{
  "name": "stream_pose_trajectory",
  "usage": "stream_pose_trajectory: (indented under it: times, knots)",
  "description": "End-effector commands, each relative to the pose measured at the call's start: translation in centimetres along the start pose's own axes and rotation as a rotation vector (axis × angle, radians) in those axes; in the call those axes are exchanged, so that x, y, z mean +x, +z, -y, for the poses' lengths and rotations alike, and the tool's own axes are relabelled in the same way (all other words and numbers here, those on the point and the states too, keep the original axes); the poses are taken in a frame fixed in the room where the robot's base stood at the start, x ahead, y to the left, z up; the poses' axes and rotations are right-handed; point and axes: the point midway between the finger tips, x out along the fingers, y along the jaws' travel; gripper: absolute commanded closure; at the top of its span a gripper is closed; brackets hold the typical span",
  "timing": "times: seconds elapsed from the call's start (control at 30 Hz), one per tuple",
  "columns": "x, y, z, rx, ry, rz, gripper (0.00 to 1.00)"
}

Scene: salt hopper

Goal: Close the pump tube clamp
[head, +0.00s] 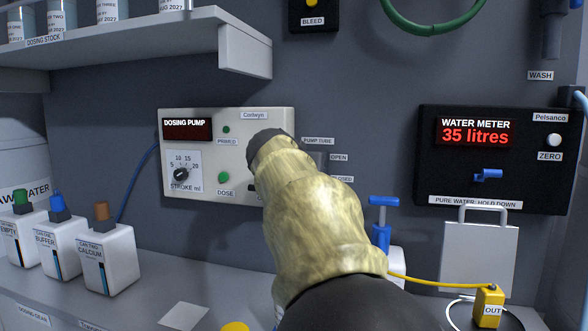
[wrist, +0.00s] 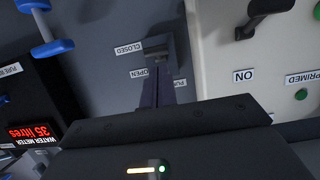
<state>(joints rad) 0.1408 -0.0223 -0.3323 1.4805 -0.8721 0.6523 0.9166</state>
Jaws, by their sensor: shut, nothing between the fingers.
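The pump tube clamp (wrist: 157,44) shows in the wrist view as a small dark grey part beside the CLOSED label (wrist: 129,48). The OPEN label (wrist: 142,72) is nearer my gripper, and the PUMP TUBE label is partly covered by the fingers. My gripper (wrist: 158,70) is shut and empty, its narrow dark fingers pointing at the clamp. The fingertips overlap the clamp in this view; I cannot tell whether they touch it. In the head view my sleeved arm hides the clamp and gripper. The dosing pump (head: 230,125) is left of the labels.
The water meter (head: 480,150) with a blue tap handle is on the wall at the right. A blue-handled valve (head: 383,215) stands below. Several small canisters (head: 108,258) stand on the counter at the left. A shelf (head: 150,45) overhangs the upper left.

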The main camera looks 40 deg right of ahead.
Motion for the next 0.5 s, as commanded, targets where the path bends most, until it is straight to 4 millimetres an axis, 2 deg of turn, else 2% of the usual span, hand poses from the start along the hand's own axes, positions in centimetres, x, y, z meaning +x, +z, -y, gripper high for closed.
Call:
stream_pose_trajectory:
  times: [0.2, 0.5]
  knots:
    - [-4.3, -0.1, 0.1, 0.002, -0.004, -0.003, 1.0]
    - [-9.8, -0.5, -0.1, 0.002, 0.004, -0.003, 1.0]
